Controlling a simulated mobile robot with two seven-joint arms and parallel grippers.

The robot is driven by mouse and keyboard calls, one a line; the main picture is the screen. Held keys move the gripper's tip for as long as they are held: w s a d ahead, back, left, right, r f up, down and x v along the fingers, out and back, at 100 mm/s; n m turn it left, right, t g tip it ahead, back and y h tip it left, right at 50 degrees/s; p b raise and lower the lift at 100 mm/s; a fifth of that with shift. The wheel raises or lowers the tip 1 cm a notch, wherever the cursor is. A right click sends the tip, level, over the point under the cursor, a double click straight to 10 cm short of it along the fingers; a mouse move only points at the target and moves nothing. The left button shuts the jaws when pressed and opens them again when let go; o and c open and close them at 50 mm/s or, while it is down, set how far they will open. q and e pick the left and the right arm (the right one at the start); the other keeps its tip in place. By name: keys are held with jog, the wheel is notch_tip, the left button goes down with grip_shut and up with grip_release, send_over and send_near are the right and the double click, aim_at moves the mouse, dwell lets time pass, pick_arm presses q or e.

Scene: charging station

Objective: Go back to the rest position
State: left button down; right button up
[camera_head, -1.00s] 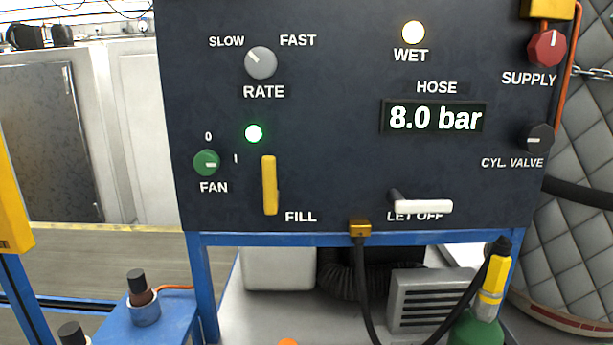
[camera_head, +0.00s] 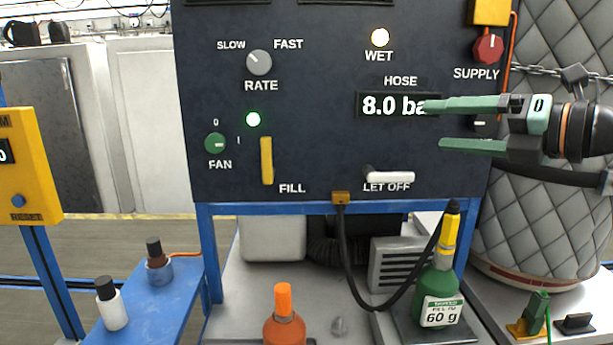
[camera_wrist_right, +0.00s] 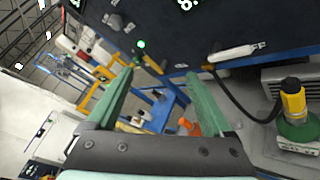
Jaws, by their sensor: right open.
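My right gripper (camera_head: 442,125) comes in from the right in the head view, in front of the right part of the dark control panel (camera_head: 320,80). Its two green fingers are apart with nothing between them, and they cover the end of the "8.0 bar" hose display (camera_head: 385,105). In the right wrist view the open fingers (camera_wrist_right: 152,95) show with the panel beyond. The yellow fill lever (camera_head: 266,160) points straight up and down, and the white let-off lever (camera_head: 390,177) lies level. My left gripper is not in view.
An orange bottle (camera_head: 284,325) is at the front. A blue shelf (camera_head: 160,300) holds small bottles. A quilted tank (camera_head: 540,210) stands behind my right arm. The front middle floor is partly clear.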

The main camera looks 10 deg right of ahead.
jog(key=a+f+m+g+y+p, duration=0.1)
jog(key=a+f+m+g+y, duration=0.2)
jog(key=a+f+y, duration=0.9)
jog(key=d+f+m+t+h+p, duration=0.3)
jog(key=f+m+t+h, duration=0.5)
jog(key=f+m+h, duration=1)
jog(key=s+f+m+g, duration=0.3)
jog(key=s+f, duration=0.4)
jog(key=f, duration=0.3)
jog(key=s+a+f+m+g, duration=0.1)
jog(key=s+f+m+g, duration=0.2)
jog(key=s+f, duration=0.4)
jog(key=s+f+m+g, duration=0.3)
jog(key=s+f, duration=0.5)
jog(key=f, duration=0.6)
jog(key=shift+a+f+m+g+h+b, duration=0.3)
jog(key=shift+m+g, duration=0.1)
jog(key=shift+m, duration=0.1)
jog(key=shift+o, duration=0.2)
